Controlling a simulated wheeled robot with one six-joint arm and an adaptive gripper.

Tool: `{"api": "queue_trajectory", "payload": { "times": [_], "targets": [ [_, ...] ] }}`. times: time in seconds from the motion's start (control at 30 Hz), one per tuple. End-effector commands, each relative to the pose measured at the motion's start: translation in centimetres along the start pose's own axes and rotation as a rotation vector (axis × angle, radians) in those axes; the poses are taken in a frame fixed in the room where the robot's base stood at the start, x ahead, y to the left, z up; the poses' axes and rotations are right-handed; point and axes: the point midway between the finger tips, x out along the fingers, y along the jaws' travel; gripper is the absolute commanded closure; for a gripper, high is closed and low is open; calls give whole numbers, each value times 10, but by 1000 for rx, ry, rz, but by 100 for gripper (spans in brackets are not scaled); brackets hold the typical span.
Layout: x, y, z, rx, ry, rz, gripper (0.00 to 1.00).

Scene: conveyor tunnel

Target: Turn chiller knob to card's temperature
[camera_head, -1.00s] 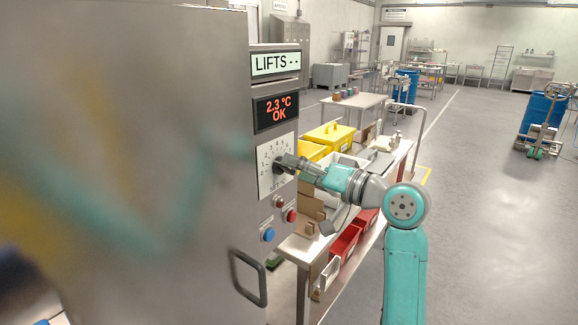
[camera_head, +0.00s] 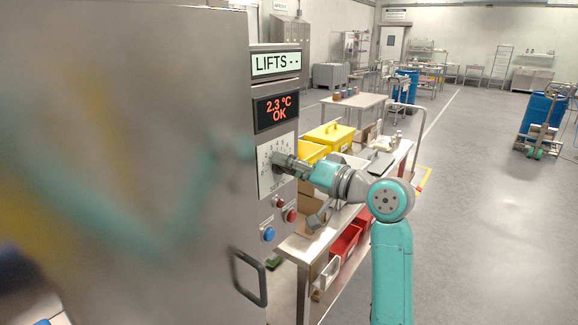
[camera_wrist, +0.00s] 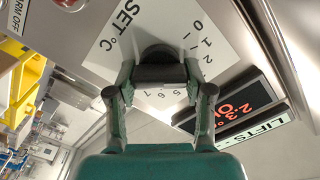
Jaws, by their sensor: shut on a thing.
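The chiller's dark temperature knob (camera_wrist: 158,56) sits on a white dial plate (camera_head: 263,183) with printed numbers and "SET °C" in the wrist view. My gripper (camera_wrist: 160,78) is shut on the knob, one finger on each side. The numbers 0, 1, 2 and 5, 6, 7 show around it; the knob's pointer is hidden. In the head view my gripper (camera_head: 281,162) reaches the dial from the right. The red display (camera_head: 276,110) reads "2.3 °C OK". A pale display (camera_head: 276,64) above reads "LIFTS - -". No card can be made out.
Below the dial are red buttons (camera_head: 291,216), a blue button (camera_head: 268,234) and a door handle (camera_head: 249,277). A steel bench (camera_head: 296,247) with yellow boxes (camera_head: 331,136) and red bins (camera_head: 345,243) stands behind my arm.

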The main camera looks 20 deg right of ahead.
Motion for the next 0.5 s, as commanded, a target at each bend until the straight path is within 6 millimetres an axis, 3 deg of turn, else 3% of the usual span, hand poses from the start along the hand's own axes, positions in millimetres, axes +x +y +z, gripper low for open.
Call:
{"api": "queue_trajectory", "payload": {
  "times": [0.27,0.5],
  "targets": [
    [0,1,0,75,0,1,83],
    [0,2,0,247,0,1,83]
  ]
}}
